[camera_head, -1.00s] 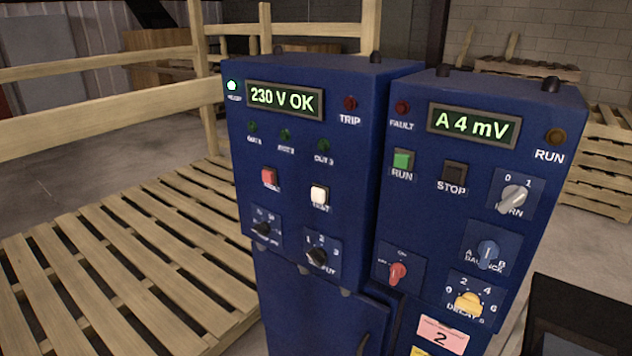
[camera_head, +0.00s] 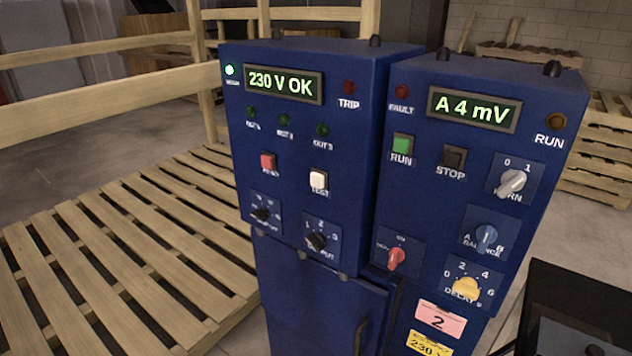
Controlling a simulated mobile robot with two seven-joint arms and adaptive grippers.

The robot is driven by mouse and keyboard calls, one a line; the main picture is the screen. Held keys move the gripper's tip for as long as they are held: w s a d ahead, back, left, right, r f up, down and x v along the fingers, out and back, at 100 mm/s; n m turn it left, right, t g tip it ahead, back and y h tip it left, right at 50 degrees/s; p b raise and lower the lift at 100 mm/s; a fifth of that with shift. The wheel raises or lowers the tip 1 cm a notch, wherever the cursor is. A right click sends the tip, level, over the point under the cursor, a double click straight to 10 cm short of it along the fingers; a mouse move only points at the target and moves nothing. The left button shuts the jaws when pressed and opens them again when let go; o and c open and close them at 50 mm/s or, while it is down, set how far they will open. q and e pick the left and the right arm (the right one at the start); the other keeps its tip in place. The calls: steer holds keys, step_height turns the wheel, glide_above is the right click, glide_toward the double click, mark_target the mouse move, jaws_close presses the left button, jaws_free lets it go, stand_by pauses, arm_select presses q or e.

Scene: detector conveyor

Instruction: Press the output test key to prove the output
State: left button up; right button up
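The white output test key (camera_head: 318,180) sits on the front of the left blue box (camera_head: 345,130), right of a red key (camera_head: 268,162). Its label is partly blurred and reads like TEST. The display (camera_head: 284,84) above reads 230 V OK. A lamp at its left (camera_head: 229,70) is lit; the TRIP lamp (camera_head: 348,87) is dark red. Three output lamps in a row, the middle one (camera_head: 285,120) among them, look dark green. Below are two black selector knobs, the right one (camera_head: 317,241) marked with numbers. Neither gripper shows in the head view.
The right blue box (camera_head: 545,100) shows A 4 mV, with a green RUN key (camera_head: 402,146), a STOP key (camera_head: 453,157) and several knobs. A wooden pallet deck (camera_head: 110,250) with rails lies at left. A dark panel (camera_head: 570,310) stands at lower right.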

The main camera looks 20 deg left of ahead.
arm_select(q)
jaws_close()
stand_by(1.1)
